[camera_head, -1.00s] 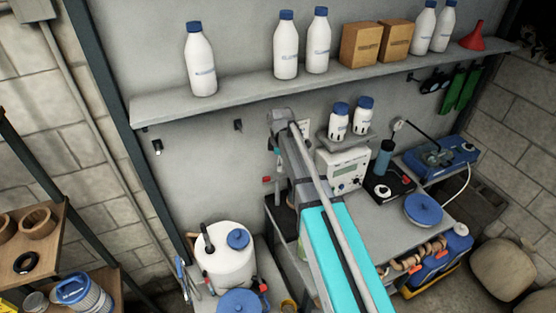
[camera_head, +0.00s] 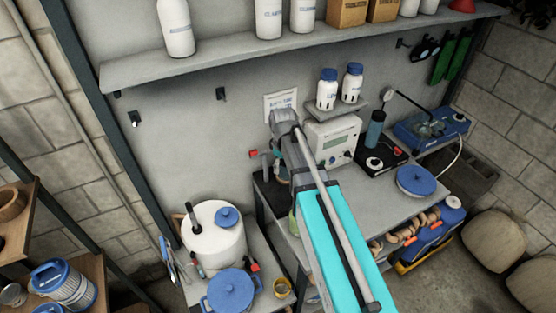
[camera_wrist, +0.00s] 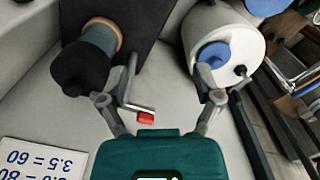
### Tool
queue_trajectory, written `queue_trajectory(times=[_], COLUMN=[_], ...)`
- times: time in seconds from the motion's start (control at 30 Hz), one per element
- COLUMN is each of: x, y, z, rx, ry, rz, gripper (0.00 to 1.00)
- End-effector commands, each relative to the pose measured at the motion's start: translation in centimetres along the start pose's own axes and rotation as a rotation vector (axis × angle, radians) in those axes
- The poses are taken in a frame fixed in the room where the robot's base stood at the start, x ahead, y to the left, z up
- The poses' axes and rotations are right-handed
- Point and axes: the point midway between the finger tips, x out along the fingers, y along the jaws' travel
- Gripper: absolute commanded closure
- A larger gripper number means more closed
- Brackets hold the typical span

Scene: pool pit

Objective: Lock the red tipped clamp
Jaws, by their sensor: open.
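The red tipped clamp (camera_wrist: 145,117) shows in the wrist view as a small red end on a thin grey bar, between the bases of my fingers and nearer the left one. In the head view its red tip (camera_head: 254,154) stands out just left of my arm's end, in front of the grey wall panel. My gripper (camera_wrist: 167,62) is open and empty, with its fingers spread on either side of the clamp. I cannot tell whether a finger touches it. In the head view my gripper is mostly hidden behind my arm. The clamp's base is hidden.
A white canister with a blue cap (camera_head: 213,236) and a blue-lidded pot (camera_head: 230,292) stand on the lower bench. A dark cylinder (camera_wrist: 88,62) is close to my left finger. A white device (camera_head: 333,138) stands right of my arm. A bottle shelf (camera_head: 300,52) runs above.

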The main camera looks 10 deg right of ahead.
Motion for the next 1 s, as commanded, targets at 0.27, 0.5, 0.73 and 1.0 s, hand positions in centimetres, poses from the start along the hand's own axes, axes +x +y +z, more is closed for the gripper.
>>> queue_trajectory(times=[0.27,0.5,0.73,1.0], x=[2.8,4.7,6.6,8.9], y=[-1.3,-2.3,-3.3,-4.5], z=[2.6,4.5,6.4,8.5], rx=[0.16,0.297,0.429,0.584], ry=[0.0,0.0,0.0,0.0], rz=[0.0,0.0,0.0,0.0], gripper=[0.17,0.17,0.17,0.17])
